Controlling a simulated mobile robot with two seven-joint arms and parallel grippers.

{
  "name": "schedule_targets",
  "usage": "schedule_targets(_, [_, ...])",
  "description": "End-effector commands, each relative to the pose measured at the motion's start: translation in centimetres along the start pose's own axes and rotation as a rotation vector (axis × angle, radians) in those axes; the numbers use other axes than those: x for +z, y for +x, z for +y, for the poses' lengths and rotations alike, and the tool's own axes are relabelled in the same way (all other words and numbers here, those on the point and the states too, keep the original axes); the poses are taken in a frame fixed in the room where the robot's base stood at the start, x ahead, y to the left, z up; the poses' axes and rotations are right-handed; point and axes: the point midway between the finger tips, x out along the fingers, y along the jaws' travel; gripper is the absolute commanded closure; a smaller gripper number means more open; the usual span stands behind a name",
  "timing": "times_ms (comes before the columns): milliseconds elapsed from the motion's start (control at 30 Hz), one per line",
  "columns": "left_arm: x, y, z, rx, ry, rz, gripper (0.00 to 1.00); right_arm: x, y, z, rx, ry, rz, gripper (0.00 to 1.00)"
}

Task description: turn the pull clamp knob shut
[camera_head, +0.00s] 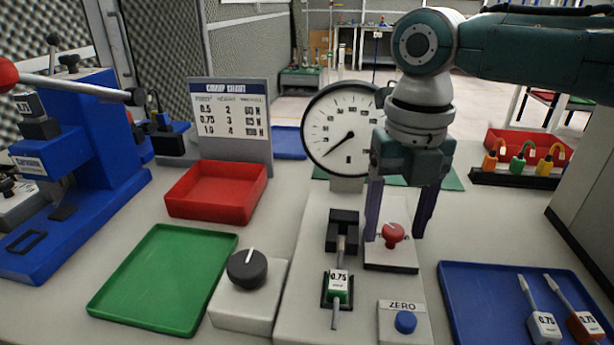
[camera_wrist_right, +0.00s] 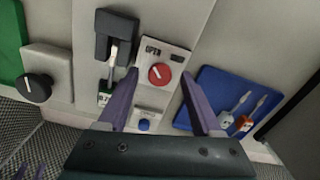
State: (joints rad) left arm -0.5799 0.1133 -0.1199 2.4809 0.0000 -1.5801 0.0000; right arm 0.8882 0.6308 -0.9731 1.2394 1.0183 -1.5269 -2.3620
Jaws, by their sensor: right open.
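The red clamp knob (camera_head: 392,234) sits on a pale plate with a dark base on the grey fixture. In the right wrist view the knob (camera_wrist_right: 159,74) has a white line pointing up and left, toward the word OPEN on its plate. My right gripper (camera_head: 396,238) points down with its purple fingers spread on either side of the knob. They look apart from it; the exact height gap is hard to judge. A terminal labelled 0.75 (camera_head: 338,288) with a thin pin lies in the black clamp (camera_head: 343,222) left of the knob. My left gripper is not in view.
A round gauge (camera_head: 342,130) stands close behind the gripper. A blue ZERO button (camera_head: 405,322) is in front of the knob. A black dial (camera_head: 247,268), green tray (camera_head: 115,293) and red bin (camera_head: 180,207) lie left. A blue tray (camera_head: 470,310) lies right.

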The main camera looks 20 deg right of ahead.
Motion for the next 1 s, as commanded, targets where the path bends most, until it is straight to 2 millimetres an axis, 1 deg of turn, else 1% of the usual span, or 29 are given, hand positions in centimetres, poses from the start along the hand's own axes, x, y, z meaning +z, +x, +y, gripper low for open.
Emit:
schedule_targets(133, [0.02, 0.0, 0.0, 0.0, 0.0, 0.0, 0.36, -0.02, 0.0, 0.01, 0.0, 0.0, 0.0, 0.33])
schedule_targets(700, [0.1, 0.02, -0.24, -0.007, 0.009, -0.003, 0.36, -0.02, -0.04, 0.0, -0.001, 0.0, 0.001, 0.98])
schedule_targets(733, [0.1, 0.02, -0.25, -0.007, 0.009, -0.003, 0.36, -0.02, -0.04, 0.0, -0.001, 0.0, 0.001, 1.0])
schedule_targets(1000, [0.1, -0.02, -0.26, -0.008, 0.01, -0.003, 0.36, -0.02, -0.06, 0.0, -0.001, 0.003, 0.001, 1.0])
